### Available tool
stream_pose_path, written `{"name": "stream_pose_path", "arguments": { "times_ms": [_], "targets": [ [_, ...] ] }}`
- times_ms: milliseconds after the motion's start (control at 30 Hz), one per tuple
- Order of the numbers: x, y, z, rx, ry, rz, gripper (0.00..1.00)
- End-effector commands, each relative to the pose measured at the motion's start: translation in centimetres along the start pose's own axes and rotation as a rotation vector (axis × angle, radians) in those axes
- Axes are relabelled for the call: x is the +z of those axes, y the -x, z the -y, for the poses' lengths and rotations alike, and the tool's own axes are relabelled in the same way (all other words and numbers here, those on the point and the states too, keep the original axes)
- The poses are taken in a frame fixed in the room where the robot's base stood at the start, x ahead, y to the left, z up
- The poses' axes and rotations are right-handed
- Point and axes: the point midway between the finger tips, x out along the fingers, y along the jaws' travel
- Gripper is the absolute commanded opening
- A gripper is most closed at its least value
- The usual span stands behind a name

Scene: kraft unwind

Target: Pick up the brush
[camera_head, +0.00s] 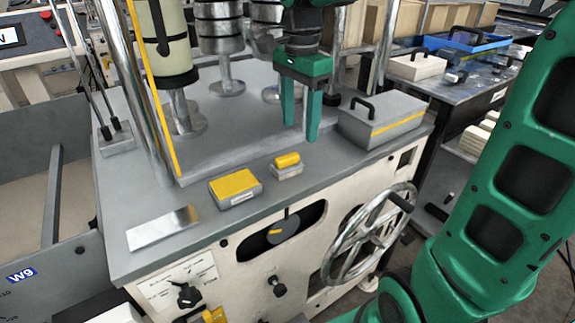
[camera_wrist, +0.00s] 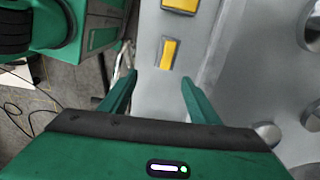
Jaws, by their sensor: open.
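A small block with a rounded yellow top and a pale grey lower part (camera_head: 287,165), which looks like the brush, lies on the machine's grey top. It also shows in the wrist view (camera_wrist: 170,52), just beyond the fingertips. A larger block with a flat yellow top (camera_head: 236,187) lies to its left; part of it shows at the wrist view's top edge (camera_wrist: 182,4). I cannot tell for certain which is the brush. My gripper (camera_head: 300,132) points down, open and empty, close to the small block. Its spread green fingers also show in the wrist view (camera_wrist: 158,77).
A grey box with a black handle and yellow stripe (camera_head: 382,118) stands right of my gripper. A shiny metal plate (camera_head: 163,228) lies at front left. Steel rollers (camera_head: 220,30) and posts rise behind. A handwheel (camera_head: 368,235) juts from the front.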

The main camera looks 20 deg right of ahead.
Motion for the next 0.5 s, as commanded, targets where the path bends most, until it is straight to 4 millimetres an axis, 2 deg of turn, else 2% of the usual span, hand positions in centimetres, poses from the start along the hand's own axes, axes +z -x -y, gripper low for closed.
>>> {"name": "stream_pose_path", "arguments": {
  "times_ms": [100,233,500],
  "targets": [
    [1.4,0.7,1.7,-0.002,-0.055,0.008,0.56],
    [2.1,0.6,2.3,0.000,-0.088,0.012,0.56],
    [2.2,-3.1,2.2,0.002,-0.094,0.013,0.56]
  ]
}}
